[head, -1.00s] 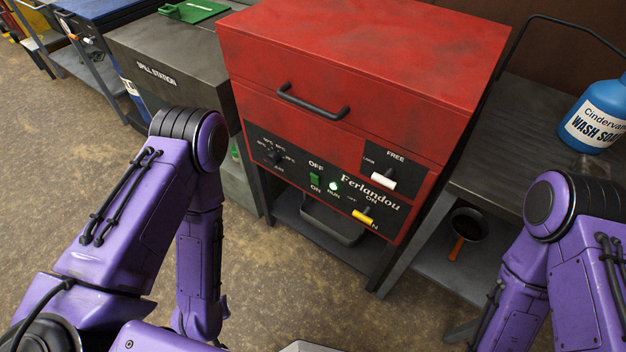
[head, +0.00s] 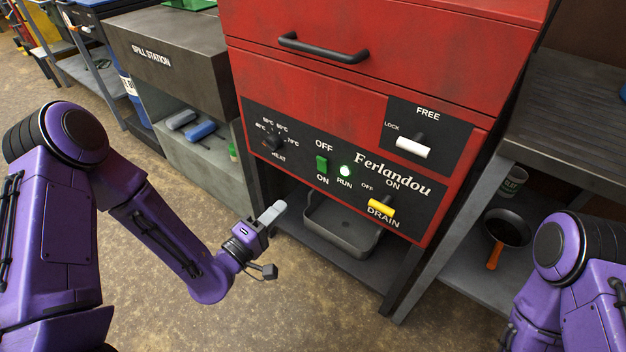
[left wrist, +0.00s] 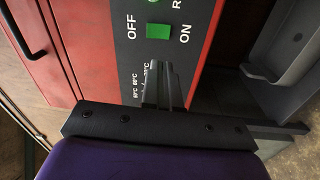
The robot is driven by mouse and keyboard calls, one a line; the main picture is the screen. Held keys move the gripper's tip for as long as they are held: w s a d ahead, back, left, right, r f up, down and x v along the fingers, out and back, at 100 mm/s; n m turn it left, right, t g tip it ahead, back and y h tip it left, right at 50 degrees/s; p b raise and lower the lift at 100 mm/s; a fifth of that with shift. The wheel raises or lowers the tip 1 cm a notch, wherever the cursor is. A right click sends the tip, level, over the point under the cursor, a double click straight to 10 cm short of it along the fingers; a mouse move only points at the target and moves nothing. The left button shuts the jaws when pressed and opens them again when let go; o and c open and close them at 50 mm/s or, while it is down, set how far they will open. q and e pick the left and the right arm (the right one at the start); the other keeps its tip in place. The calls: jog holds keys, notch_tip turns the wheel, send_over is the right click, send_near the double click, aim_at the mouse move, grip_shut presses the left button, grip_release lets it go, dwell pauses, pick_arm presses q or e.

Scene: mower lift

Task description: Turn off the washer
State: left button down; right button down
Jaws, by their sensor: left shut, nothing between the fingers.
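The red washer (head: 300,80) stands ahead, with a black control panel low on its front. A green switch (head: 322,165) sits between the labels OFF above and ON below. The RUN light (head: 345,171) beside it glows. The green switch also shows in the left wrist view (left wrist: 159,31), beyond the fingertips. My left gripper (head: 272,213) is shut and empty, below and left of the switch and apart from the panel. Its fingers show in the left wrist view (left wrist: 163,85). My right arm is at the lower right; its gripper is out of view.
The panel also has a heat dial (head: 273,143), a white lock lever (head: 413,147) and a yellow drain lever (head: 381,207). A grey tray (head: 345,228) sits under the washer. A pan (head: 508,228) is on the right shelf. The spill station (head: 170,60) stands left.

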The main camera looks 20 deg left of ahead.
aim_at(321, 163)
pick_arm(q)
jog(key=shift+r+n, duration=0.45)
jog(key=shift+n, duration=0.05)
jog(key=x, duration=1.4)
jog(key=shift+s+d+r, duration=0.1)
jog(key=shift+d+r, duration=0.05)
